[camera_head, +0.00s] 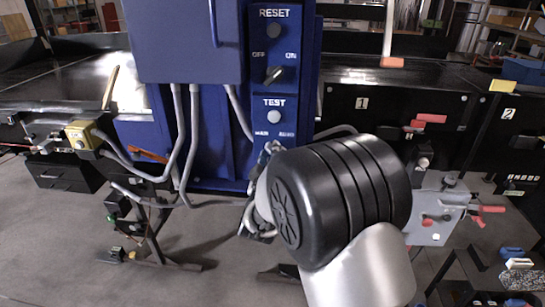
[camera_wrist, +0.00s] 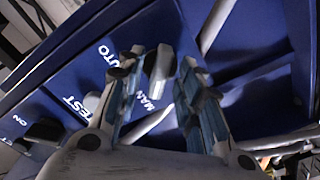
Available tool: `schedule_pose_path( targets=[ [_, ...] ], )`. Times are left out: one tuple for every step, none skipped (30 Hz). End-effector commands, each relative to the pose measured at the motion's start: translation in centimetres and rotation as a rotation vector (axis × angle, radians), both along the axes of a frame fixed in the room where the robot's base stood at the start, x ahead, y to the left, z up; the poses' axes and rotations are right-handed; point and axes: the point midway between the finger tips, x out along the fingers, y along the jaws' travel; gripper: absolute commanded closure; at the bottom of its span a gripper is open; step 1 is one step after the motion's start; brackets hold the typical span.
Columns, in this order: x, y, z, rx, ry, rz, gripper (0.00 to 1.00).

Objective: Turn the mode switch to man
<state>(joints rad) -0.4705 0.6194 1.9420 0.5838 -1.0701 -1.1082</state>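The mode switch is a grey knob (camera_wrist: 158,64) on the blue panel (camera_wrist: 60,60), between the AUTO and MAN labels in the wrist view. I cannot tell for sure which label it points to. My gripper (camera_wrist: 160,72) is open, with one finger on each side of the knob. Whether either finger touches it is unclear. In the head view my gripper (camera_head: 262,185) is at the lower part of the blue column (camera_head: 225,140), below the TEST button (camera_head: 274,117). My arm and gripper hide the mode switch there.
The OFF/ON knob (camera_head: 274,75) and RESET button (camera_head: 274,31) sit higher on the column. Grey conduits (camera_head: 190,130) run down its left side. A grey box with red handles (camera_head: 438,215) stands to the right, beside my arm. Black conveyor housings (camera_head: 395,110) flank the column.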

Motion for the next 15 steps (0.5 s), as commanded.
schedule_pose_path(
  targets=[
    [0.0,0.0,0.0,0.000,0.000,0.000,0.67],
    [0.0,0.0,0.0,0.000,0.000,0.000,0.67],
    [0.0,0.0,0.0,0.001,0.000,0.000,0.67],
    [0.0,0.0,0.0,0.001,0.000,0.000,0.67],
    [-0.1,0.0,0.0,0.001,0.000,0.000,0.67],
    [-0.2,0.0,0.0,0.001,-0.001,0.001,0.67],
    [-0.4,0.1,0.1,0.001,-0.001,0.001,0.67],
    [-0.7,0.1,0.1,0.001,0.000,0.001,0.67],
    [-1.2,0.2,0.0,0.000,0.001,0.003,0.67],
    [-1.6,0.2,0.0,0.001,0.001,0.003,0.67],
    [-2.2,0.2,0.0,0.000,0.001,0.003,0.67],
    [-2.9,0.2,0.1,0.001,0.001,0.004,0.67],
    [-3.6,0.3,0.0,0.001,0.001,0.003,0.67],
    [-4.3,0.3,0.0,0.000,0.001,0.003,0.67],
    [-5.2,0.3,0.0,0.000,0.001,0.004,0.67]
  ],
)
